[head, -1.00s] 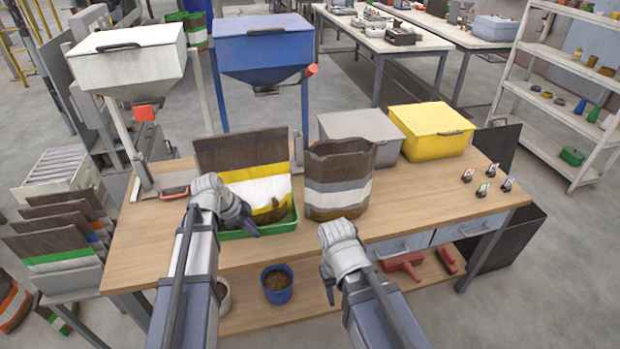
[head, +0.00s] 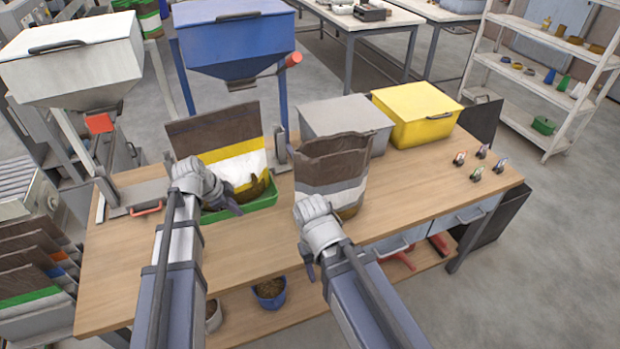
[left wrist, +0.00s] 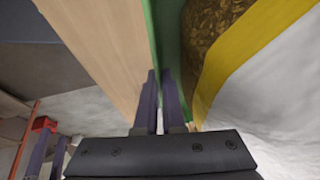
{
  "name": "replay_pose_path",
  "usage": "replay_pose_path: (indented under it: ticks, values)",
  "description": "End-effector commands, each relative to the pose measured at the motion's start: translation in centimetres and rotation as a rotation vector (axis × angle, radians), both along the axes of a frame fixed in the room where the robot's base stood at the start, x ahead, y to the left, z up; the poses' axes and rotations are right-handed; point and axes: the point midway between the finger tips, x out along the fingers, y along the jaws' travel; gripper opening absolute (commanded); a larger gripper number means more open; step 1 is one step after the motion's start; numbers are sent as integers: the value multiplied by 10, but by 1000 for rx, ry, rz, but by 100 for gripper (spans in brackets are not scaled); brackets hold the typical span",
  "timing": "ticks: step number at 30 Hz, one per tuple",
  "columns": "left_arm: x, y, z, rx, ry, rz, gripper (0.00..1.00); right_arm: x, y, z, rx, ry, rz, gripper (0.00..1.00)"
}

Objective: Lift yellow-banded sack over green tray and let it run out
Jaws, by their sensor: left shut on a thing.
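The yellow-banded sack (head: 238,166), brown on top with yellow and white bands, stands upright at the green tray (head: 246,203) on the bench. Its yellow band (left wrist: 232,62) and a brown pellet-textured patch show close in the left wrist view. My left gripper (head: 238,209) is at the tray's near left side. In the left wrist view its two fingers (left wrist: 160,78) are close together on the tray's green wall (left wrist: 170,30), beside the sack. My right gripper (head: 311,272) is low in front of a grey-and-white-banded brown sack (head: 332,172); its finger gap is unclear.
White (head: 75,60) and blue (head: 235,40) hoppers stand behind the bench. Grey (head: 345,118) and yellow (head: 418,113) boxes sit at its back. A blue pail (head: 270,293) is on the lower shelf.

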Motion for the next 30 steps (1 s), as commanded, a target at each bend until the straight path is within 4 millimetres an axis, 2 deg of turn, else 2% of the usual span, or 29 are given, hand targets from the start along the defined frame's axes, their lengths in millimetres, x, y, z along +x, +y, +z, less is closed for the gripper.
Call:
replay_pose_path:
  ticks: [11,24,30]
  values:
    - [1,-1,-6,0,-3,6,0,0,0,-6,0,0,0,50]
    - [1,-1,-60,0,-3,6,0,0,0,-60,0,0,0,50]
    - [1,-1,-63,0,-3,6,0,0,0,-63,0,0,0,50]
